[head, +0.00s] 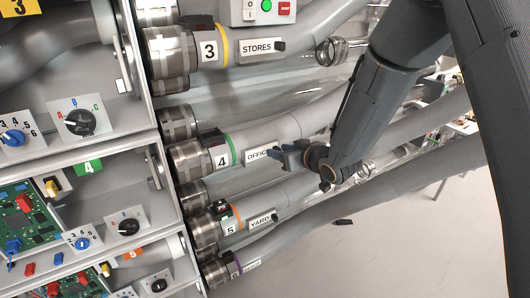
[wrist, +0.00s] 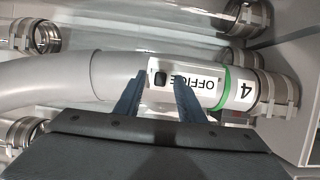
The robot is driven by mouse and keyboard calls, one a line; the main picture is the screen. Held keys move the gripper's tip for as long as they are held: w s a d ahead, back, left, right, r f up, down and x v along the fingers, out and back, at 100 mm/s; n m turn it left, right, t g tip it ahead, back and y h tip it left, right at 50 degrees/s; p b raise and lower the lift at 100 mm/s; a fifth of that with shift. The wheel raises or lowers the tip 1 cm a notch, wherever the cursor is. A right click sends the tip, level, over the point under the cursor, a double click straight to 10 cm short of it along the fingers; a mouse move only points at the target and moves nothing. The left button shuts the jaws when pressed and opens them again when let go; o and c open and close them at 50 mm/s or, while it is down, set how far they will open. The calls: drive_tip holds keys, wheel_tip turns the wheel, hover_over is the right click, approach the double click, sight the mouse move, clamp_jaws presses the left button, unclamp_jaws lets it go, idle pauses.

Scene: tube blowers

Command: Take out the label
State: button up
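The white OFFICE label (head: 257,154) sits on the grey tube numbered 4, beside its green ring. It also shows upside down in the wrist view (wrist: 208,88), with a small dark tab (wrist: 160,79) near its left end. My gripper (head: 288,157) is at the tab end of this label in the head view, covering that end. In the wrist view my gripper's two blue-grey fingers (wrist: 155,88) are apart, with the dark tab between them and a gap on both sides. The right finger partly covers the lettering. I cannot tell whether the fingertips touch the label.
The STORES label (head: 257,48) is on tube 3 above, the YARD label (head: 261,222) on tube 5 below, and a purple-ringed tube (head: 236,270) lies lower. An open cabinet with dials (head: 80,122) stands at left. Clear floor (head: 390,235) shows at lower right.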

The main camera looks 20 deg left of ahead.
clamp_jaws()
idle(1.3)
